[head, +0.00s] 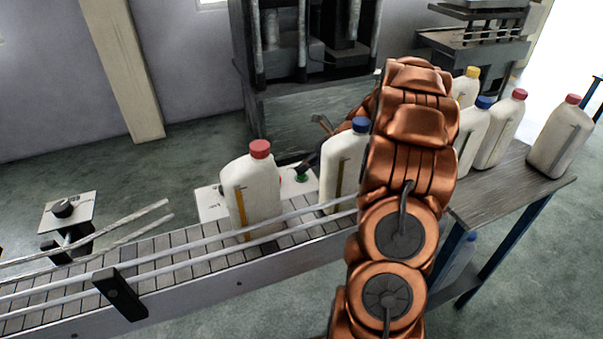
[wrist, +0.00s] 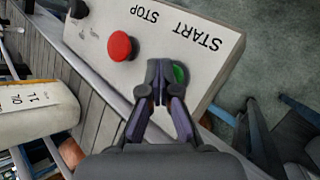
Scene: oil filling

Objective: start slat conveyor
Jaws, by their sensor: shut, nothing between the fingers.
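The slat conveyor (head: 150,263) runs from the lower left toward the table, with two white bottles standing on it, one with a red cap (head: 252,190) and one with a blue cap (head: 344,170). The white control box (wrist: 205,40) shows upside down in the wrist view, with START and STOP lettering, a red button (wrist: 122,46) and a green button (wrist: 180,73). My gripper (wrist: 160,66) is shut and empty, its fingertips beside the green button and partly covering it. I cannot tell whether they touch. In the head view, my gripper (head: 303,170) is small, near the green button, behind the blue-capped bottle.
My copper arm hides the conveyor's right end. Several capped bottles stand on a table (head: 510,190) at the right. A second small box with a black knob (head: 65,209) stands at the left. A large dark machine (head: 305,90) stands behind the conveyor.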

